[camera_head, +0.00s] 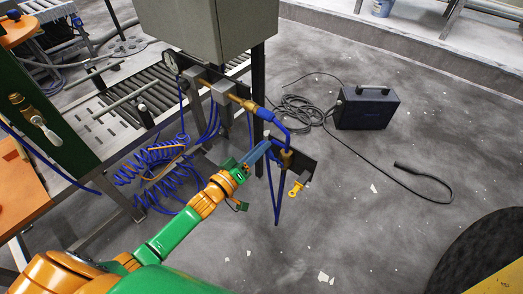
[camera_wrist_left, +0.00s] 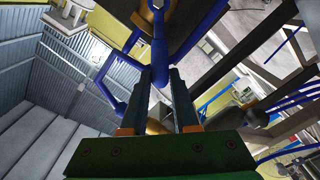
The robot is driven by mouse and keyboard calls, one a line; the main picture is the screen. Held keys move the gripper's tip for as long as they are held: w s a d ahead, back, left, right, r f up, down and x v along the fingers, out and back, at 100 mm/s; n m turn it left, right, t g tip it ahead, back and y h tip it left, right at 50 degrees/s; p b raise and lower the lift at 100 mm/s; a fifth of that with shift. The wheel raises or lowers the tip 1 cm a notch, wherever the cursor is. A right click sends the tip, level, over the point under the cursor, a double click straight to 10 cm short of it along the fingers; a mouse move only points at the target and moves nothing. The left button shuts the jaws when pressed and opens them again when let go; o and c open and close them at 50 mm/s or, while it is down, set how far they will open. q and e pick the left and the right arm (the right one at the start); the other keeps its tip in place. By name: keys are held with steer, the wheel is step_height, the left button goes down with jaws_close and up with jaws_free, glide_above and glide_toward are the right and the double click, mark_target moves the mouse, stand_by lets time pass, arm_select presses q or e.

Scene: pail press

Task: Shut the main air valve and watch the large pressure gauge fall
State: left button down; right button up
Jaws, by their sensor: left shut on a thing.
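The main air valve (camera_head: 286,159) is a brass body on a dark bracket below the grey cabinet, with blue hose around it. My left gripper (camera_head: 257,153) reaches it from the lower left and is shut on its blue lever. In the left wrist view the blue lever (camera_wrist_left: 158,58) runs up from between the two dark fingers (camera_wrist_left: 159,100). A round white-faced pressure gauge (camera_head: 170,62) sits at the left end of the brass air line; its needle is too small to read. My right gripper is not in view.
A yellow tag (camera_head: 296,188) hangs by the valve. Coiled blue hoses (camera_head: 160,165) lie left of my arm. A black case (camera_head: 367,107) with a cable stands on the floor at right. A grey cabinet (camera_head: 205,28) is above.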

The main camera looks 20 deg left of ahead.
arm_select(q)
steer(key=shift+w+a+f+b, duration=0.2)
steer(key=shift+a+f+b, duration=0.1)
steer(key=shift+a+f, duration=0.25)
